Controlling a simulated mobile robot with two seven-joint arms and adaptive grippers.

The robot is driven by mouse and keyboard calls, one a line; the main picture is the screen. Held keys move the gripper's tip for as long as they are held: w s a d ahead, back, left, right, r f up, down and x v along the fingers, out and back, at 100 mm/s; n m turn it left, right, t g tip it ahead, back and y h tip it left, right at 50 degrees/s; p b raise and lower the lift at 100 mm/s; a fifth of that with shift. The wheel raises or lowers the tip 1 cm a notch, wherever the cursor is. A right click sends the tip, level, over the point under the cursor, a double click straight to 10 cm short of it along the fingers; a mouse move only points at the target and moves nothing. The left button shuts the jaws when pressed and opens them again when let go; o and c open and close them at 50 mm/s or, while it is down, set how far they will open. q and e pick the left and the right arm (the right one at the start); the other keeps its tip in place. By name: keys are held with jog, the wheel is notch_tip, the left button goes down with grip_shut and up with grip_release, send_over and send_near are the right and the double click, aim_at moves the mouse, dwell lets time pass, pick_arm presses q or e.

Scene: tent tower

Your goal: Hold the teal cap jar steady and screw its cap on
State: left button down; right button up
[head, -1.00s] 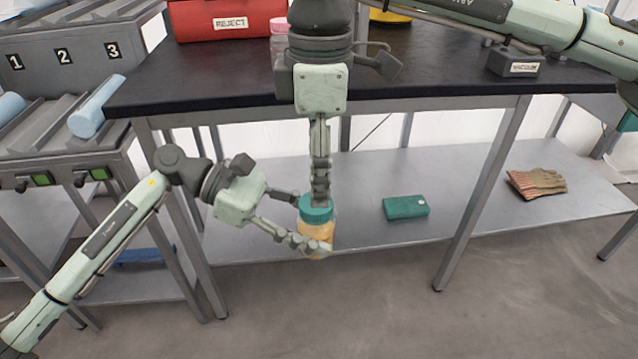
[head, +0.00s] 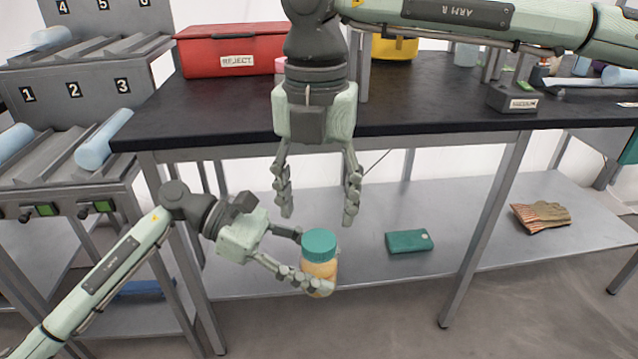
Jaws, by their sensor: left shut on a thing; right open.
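The teal cap jar (head: 319,273) has a clear body with orange-yellow contents. My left gripper (head: 306,262) is shut on its body and holds it upright in front of the bench. The teal cap (head: 319,243) sits on top of the jar; I cannot tell how tight it is. My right gripper (head: 317,215) points down above the cap. Its fingers are spread, empty and apart from the cap.
A black-topped bench (head: 420,116) stands behind, with a red REJECT box (head: 230,48) on it. Its lower shelf holds a teal case (head: 409,241) and gloves (head: 541,216). A numbered rack (head: 75,110) with pale blue cylinders is at left.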

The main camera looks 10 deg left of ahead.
aim_at(319, 239)
jog(key=n, duration=0.5)
jog(key=shift+r, duration=0.2)
jog(key=n, duration=0.7)
jog(key=shift+r+n, duration=0.25)
jog(key=shift+n, duration=0.05)
jog(key=n, duration=0.7)
jog(key=shift+w+r, duration=0.1)
jog(key=shift+r, duration=0.25)
jog(key=n, duration=0.6)
jog(key=shift+w+r+n, duration=0.15)
jog(key=shift+r+n, duration=0.1)
jog(key=shift+n, duration=0.15)
jog(key=shift+f, duration=0.1)
jog(key=shift+f, duration=3.9)
jog(key=shift+c, duration=0.3)
